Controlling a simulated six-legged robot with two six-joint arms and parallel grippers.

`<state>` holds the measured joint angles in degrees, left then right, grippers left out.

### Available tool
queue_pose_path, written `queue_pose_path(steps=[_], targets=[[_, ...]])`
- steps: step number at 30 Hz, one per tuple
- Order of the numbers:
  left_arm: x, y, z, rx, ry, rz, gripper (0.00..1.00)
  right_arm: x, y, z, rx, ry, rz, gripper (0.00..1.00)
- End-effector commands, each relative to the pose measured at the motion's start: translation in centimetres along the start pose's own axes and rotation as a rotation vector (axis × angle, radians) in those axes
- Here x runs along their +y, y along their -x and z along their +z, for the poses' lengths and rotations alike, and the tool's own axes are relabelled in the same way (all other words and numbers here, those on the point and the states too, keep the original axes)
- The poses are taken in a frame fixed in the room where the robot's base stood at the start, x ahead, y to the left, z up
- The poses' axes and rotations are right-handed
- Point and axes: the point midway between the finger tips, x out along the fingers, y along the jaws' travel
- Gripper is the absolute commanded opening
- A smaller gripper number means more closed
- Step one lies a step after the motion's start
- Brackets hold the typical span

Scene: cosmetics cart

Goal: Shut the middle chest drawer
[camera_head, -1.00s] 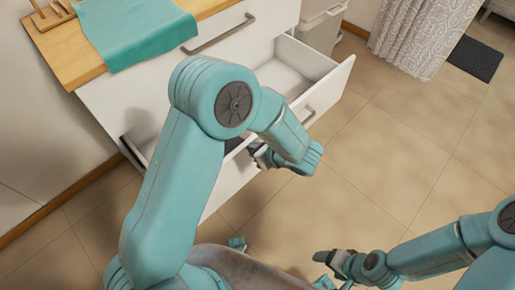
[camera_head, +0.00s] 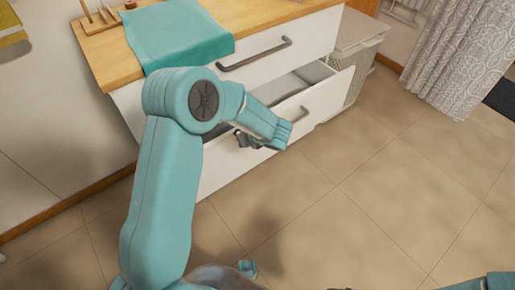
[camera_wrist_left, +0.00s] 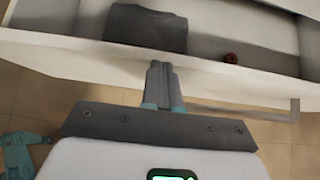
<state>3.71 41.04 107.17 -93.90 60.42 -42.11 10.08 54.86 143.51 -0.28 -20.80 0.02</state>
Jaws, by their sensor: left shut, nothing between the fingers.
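The white middle drawer (camera_head: 325,101) of the chest is partly open in the head view, with a narrow strip of its inside showing. Its grey bar handle (camera_head: 290,117) is on the front and also shows in the left wrist view (camera_wrist_left: 250,113). In the wrist view the drawer's inside holds a dark grey folded item (camera_wrist_left: 146,27) and a small brown round thing (camera_wrist_left: 230,58). My left gripper (camera_head: 243,139) is shut and empty. Its fingertips (camera_wrist_left: 158,67) are at the drawer front, left of the handle; contact looks likely. Only a sliver of my right gripper shows at the bottom edge.
The closed top drawer (camera_head: 255,66) is above, under a wooden top (camera_head: 105,66) with a teal cloth (camera_head: 180,38) hanging over it. A light basket (camera_head: 356,75) stands right of the chest. A patterned curtain (camera_head: 455,60) hangs farther right. The tiled floor in front is clear.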

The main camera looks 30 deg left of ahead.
Motion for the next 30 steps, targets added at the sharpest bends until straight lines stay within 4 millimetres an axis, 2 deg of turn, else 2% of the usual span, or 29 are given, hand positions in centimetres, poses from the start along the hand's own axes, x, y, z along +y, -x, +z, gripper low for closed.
queue_pose_path(steps=[1, 6, 12, 19, 30], targets=[[0.1, -1.1, 0.9, 0.0, 0.006, 0.004, 0.0, 0.0, -0.1, 0.0, 0.0, 0.0, 0.0, 0.78], [0.1, -3.6, 3.2, 0.0, 0.003, 0.002, 0.0, 0.0, -0.1, 0.0, 0.0, 0.0, 0.0, 0.78], [0.0, -5.6, 5.0, 0.0, 0.002, 0.001, 0.0, 0.0, 0.0, 0.0, 0.0, 0.0, 0.0, 0.78], [0.0, -6.5, 5.9, 0.0, 0.001, 0.0, 0.0, 0.0, 0.0, 0.0, 0.0, 0.0, 0.0, 0.78], [0.0, -6.6, 5.9, 0.001, 0.0, 0.0, 0.0, 0.0, 0.0, 0.0, 0.0, 0.0, 0.0, 0.78]])
